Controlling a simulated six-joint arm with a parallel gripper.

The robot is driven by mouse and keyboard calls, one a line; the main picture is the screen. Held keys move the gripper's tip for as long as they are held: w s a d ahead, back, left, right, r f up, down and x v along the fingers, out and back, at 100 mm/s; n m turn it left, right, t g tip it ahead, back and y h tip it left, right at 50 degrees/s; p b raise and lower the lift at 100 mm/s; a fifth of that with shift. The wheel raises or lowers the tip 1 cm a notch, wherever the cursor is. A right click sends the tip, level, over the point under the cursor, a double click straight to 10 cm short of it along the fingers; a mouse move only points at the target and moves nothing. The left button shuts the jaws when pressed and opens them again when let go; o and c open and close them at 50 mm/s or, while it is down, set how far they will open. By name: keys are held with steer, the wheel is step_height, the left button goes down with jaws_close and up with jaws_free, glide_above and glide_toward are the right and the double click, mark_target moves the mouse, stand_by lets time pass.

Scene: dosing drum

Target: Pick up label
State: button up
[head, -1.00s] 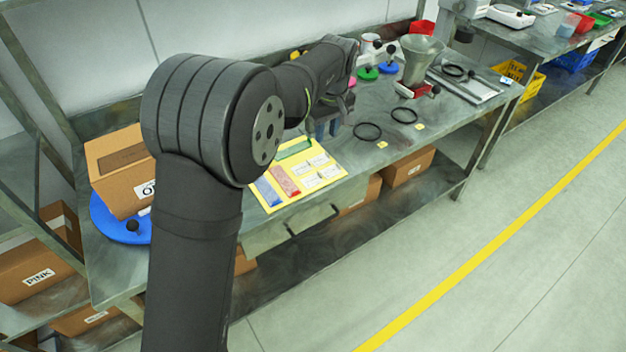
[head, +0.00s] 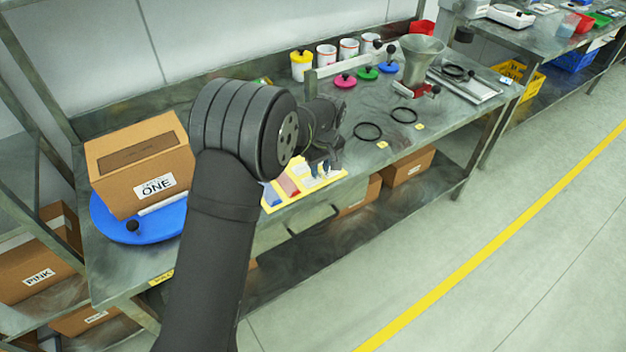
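White labels (head: 308,183) lie on the yellow mat (head: 334,180), partly hidden by my arm and gripper. Their print is too small to read. My gripper (head: 322,170) points down low over the label area at the mat's right part. Its two bluish fingertips look slightly apart, with nothing visible held between them. I cannot tell whether the tips touch a label.
A box marked ONE (head: 178,160) stands on a blue disc (head: 115,228) at left. Jars (head: 326,56), coloured lids (head: 345,81), a metal hopper (head: 420,62) and black rings (head: 367,131) stand farther back and right.

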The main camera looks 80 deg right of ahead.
steer(key=shift+f, duration=0.7)
steer(key=shift+c, duration=0.5)
jaws_close()
steer(key=shift+r, duration=0.1)
